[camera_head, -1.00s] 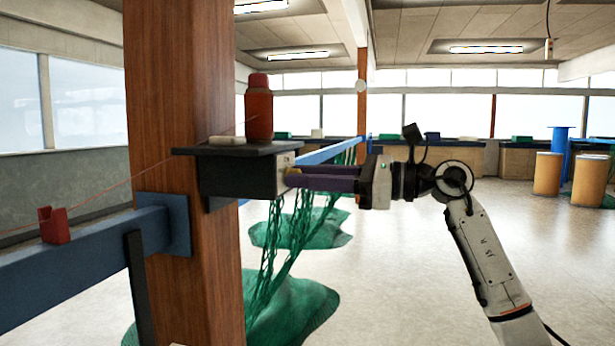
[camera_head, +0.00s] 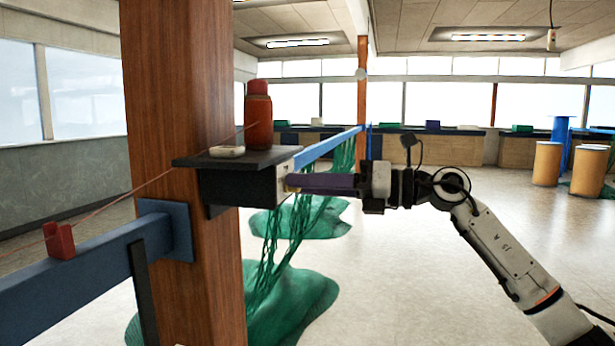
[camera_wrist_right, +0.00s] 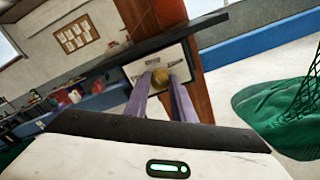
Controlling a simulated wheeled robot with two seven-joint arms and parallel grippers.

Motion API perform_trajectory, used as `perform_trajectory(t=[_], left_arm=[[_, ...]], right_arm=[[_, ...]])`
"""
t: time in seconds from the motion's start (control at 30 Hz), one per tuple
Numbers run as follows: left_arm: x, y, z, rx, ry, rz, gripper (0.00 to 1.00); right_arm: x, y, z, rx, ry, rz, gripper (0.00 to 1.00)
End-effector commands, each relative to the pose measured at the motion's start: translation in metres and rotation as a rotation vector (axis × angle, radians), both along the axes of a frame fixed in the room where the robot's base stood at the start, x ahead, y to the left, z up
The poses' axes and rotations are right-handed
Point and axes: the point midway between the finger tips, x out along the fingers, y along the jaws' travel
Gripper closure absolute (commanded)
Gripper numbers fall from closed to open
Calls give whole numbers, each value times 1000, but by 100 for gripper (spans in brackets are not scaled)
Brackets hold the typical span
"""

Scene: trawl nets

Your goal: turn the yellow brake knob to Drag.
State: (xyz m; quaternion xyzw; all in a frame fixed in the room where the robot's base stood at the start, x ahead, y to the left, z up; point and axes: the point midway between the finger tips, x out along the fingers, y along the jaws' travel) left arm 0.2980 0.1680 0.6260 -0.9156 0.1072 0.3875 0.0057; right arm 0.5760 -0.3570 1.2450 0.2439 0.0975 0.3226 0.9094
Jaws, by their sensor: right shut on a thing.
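The yellow brake knob (camera_wrist_right: 159,75) sits on a pale label plate (camera_wrist_right: 142,68) in the right wrist view. The plate is on the end of a dark box (camera_head: 238,186) fixed to the wooden post. My right gripper (camera_head: 292,183) reaches it from the right, and its two purple fingers are shut on the knob. The fingers also show in the right wrist view (camera_wrist_right: 160,90), one on each side of the knob. The label words are too small to read, so I cannot tell the knob's setting. My left gripper is not in view.
A red bottle (camera_head: 258,118) and a small pale dish (camera_head: 227,151) stand on the dark shelf (camera_head: 240,160) above the box. A blue rail (camera_head: 75,268) carries a red block (camera_head: 60,241). Green netting (camera_head: 290,300) hangs and lies below.

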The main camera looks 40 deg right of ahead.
Motion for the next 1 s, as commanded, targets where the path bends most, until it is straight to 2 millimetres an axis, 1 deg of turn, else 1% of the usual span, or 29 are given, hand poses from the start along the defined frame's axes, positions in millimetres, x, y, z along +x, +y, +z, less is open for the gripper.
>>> perform_trajectory(t=[0.03,0.2,0.4,1.0], left_arm=[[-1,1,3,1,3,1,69],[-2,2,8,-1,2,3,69],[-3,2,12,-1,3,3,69],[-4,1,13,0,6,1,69]], right_arm=[[0,-1,2,25,24,-1,100],[0,-1,2,105,90,-2,100],[1,-1,1,165,139,-1,100],[1,-1,0,195,164,-1,100]])
